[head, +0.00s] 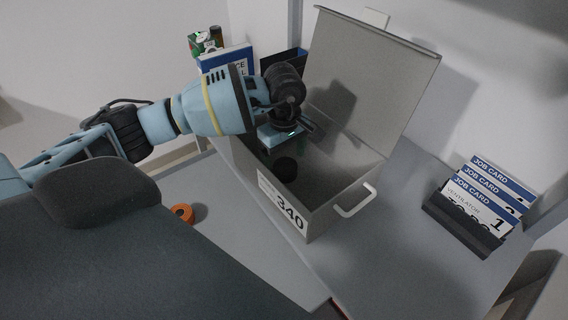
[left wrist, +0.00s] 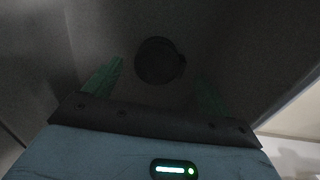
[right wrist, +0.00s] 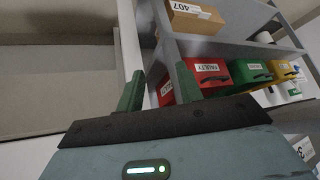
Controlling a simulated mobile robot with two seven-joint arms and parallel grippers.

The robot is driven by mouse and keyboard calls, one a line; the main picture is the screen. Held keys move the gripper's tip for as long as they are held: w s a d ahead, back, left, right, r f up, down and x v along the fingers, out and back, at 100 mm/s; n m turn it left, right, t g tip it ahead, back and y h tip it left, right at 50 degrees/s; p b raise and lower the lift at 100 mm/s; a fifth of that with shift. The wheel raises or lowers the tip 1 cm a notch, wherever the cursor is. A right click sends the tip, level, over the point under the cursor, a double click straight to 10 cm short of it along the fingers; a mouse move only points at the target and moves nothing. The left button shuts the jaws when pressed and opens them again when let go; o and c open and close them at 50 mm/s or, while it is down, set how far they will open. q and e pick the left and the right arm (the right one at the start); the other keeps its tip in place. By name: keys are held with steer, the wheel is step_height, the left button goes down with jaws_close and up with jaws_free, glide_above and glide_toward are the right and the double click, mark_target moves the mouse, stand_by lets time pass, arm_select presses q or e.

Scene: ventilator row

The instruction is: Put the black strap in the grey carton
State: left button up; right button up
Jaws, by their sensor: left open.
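The grey carton (head: 330,213) stands on the bench with its lid up and the number 340 on its front. A small round black thing, which looks like the black strap rolled up (head: 286,169), is inside it, near the floor. My left gripper (head: 285,148) is over the carton's opening, pointing down, with the black strap below it. In the left wrist view the fingers are wide apart and empty, and the strap (left wrist: 158,61) shows beyond them, apart from both.
An orange roll (head: 183,212) lies on the bench left of the carton. A job card holder (head: 463,224) stands at the right. A blue and white box (head: 226,58) stands behind my left arm. Red, green and yellow bins (right wrist: 245,72) are on shelving near my right gripper.

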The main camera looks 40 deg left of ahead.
mark_target(284, 166)
arm_select(q)
step_height(284, 166, up, 9)
steer(key=shift+f, duration=0.2)
stand_by(0.6)
